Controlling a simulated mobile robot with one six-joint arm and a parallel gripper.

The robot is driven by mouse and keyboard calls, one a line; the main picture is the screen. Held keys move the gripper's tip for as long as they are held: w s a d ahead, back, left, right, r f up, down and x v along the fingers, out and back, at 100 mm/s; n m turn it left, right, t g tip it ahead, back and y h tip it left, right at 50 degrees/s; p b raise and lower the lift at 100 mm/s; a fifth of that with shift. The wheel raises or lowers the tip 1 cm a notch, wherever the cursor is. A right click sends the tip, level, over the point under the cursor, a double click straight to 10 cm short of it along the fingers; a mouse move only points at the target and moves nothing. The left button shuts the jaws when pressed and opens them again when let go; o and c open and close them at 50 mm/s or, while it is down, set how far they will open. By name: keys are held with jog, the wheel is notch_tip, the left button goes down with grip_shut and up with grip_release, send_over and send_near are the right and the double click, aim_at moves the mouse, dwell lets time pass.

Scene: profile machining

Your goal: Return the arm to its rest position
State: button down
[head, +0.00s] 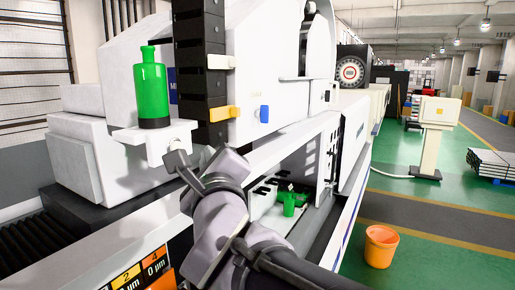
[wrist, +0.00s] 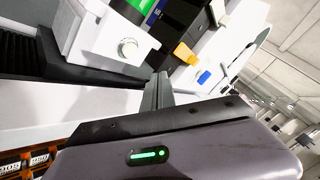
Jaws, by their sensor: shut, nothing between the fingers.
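My arm reaches up from the bottom of the head view towards a large white machine (head: 270,95). My gripper (head: 171,160) is close to the front of a small white bracket on that machine, just below a green bottle with a dark base (head: 150,90). The bottle stands upright on the bracket, apart from my gripper. In the wrist view my gripper (wrist: 160,78) shows as two grey fingers side by side, shut and empty. The white bracket with a round knob (wrist: 115,45) is beyond the fingers there.
An orange bucket (head: 380,246) stands on the green floor.

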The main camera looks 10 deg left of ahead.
jog(key=s+d+f+n+g+b, duration=0.2)
jog(key=d+f+n+b, duration=0.15)
jog(key=f, duration=0.45)
jog(key=s+d+f+n+g+h+b, duration=0.1)
jog(key=s+d+f+n+b, duration=0.15)
jog(key=d+f+b, duration=0.4)
jog(key=s+d+f+n+g+b, duration=0.1)
jog(key=d+f+n+g+b, duration=0.2)
jog(key=f, duration=0.6)
jog(key=s+d+f+n+g+h+b, duration=0.1)
jog(key=s+d+f+n+g+b, duration=0.1)
jog(key=f, duration=0.6)
jog(key=s+d+f+n+g+h+b, duration=0.1)
jog(key=s+d+f+n+b, duration=0.2)
jog(key=s+d+f, duration=0.3)
jog(key=s+d+f+n+g+h+b, duration=0.2)
jog(key=s+d+f+n+b, duration=0.1)
jog(key=s+f, duration=0.6)
notch_tip(320, 180, down, 3)
jog(key=shift+s+d+g+b, duration=0.2)
jog(key=shift+d+g+b, duration=0.1)
jog(key=shift+d+b, duration=0.5)
